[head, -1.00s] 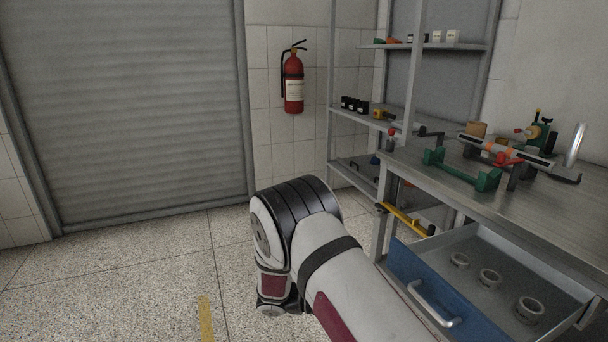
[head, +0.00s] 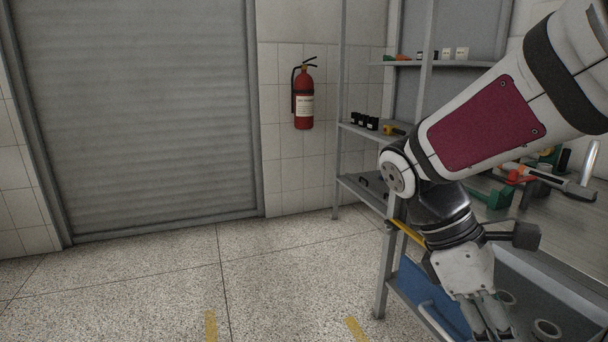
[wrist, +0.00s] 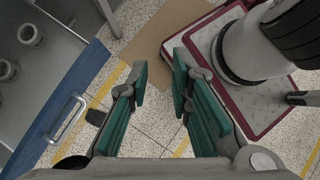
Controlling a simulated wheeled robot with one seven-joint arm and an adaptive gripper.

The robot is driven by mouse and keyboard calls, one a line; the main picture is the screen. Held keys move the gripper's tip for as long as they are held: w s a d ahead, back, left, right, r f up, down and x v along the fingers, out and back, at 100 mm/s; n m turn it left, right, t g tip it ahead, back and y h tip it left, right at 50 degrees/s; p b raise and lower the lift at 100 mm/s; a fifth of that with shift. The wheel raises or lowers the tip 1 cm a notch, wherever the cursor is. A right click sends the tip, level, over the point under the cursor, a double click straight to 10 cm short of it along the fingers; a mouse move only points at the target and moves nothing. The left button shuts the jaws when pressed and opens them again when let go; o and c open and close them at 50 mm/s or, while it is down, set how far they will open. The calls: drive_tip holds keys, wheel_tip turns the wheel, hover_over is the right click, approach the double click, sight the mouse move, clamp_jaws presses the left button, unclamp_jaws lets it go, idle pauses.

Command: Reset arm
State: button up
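My arm reaches in from the right side of the head view, bent, with my gripper (head: 484,318) hanging low in front of the open drawer. In the wrist view my gripper (wrist: 158,92) has its two green-padded fingers apart, with nothing between them but the floor beyond. The fingertips in the head view are partly cut off by the bottom edge.
An open blue-fronted drawer (wrist: 72,118) holding several grey rings (wrist: 30,34) lies beside my gripper. The workbench (head: 572,222) carries tools. A metal shelf (head: 350,130) stands behind it. A red fire extinguisher (head: 303,100) hangs on the wall. The floor (head: 150,290) at left is clear.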

drive_tip(key=s+a+m+t+y, duration=0.4)
drive_tip(key=s+m+t+y, duration=0.15)
drive_tip(key=s+m, duration=0.65)
wheel_tip(320, 180, up, 21)
drive_tip(key=s+t+p, duration=0.1)
drive_tip(key=t+p, duration=0.2)
drive_tip(key=p, duration=1.6)
drive_tip(key=shift+a+r+n+p, duration=0.15)
drive_tip(key=shift+a+n+p, duration=0.25)
drive_tip(key=shift+d+t, duration=0.1)
drive_tip(key=shift+t, duration=0.15)
